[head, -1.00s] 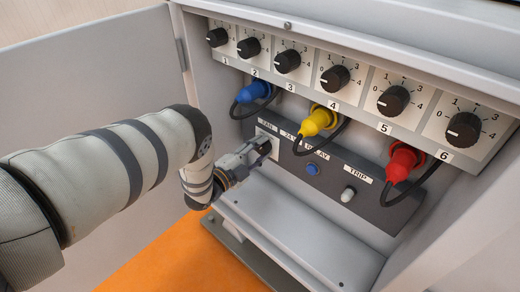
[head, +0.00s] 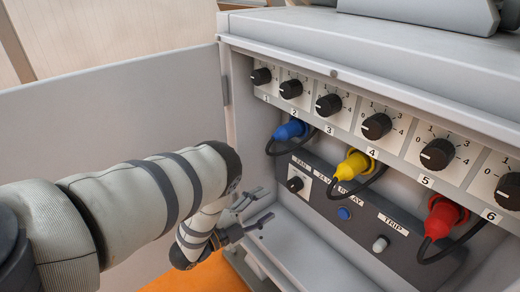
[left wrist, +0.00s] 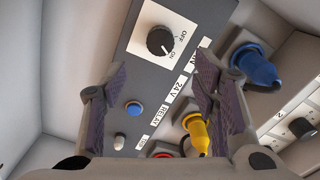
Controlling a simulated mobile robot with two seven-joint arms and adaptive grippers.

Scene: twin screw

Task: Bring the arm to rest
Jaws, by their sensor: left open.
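My left gripper (head: 262,206) is open and empty in front of the cabinet's lower panel, to the left of and below the FAN knob (head: 295,184). The black knob stands clear of the fingers on its white plate. In the left wrist view my open left gripper (left wrist: 162,78) has both pads apart with nothing between them. The FAN knob (left wrist: 160,42) shows there beyond the fingertips, its white mark toward ON. My left arm (head: 130,205) comes in from the left. My right gripper is not in view.
Above is a row of numbered black dials (head: 376,126). Blue (head: 290,130), yellow (head: 353,165) and red (head: 443,216) plugs with black cables stick out. The lower panel has a blue button (head: 343,214) and a pale TRIP knob (head: 380,244). An open door (head: 110,120) stands at left.

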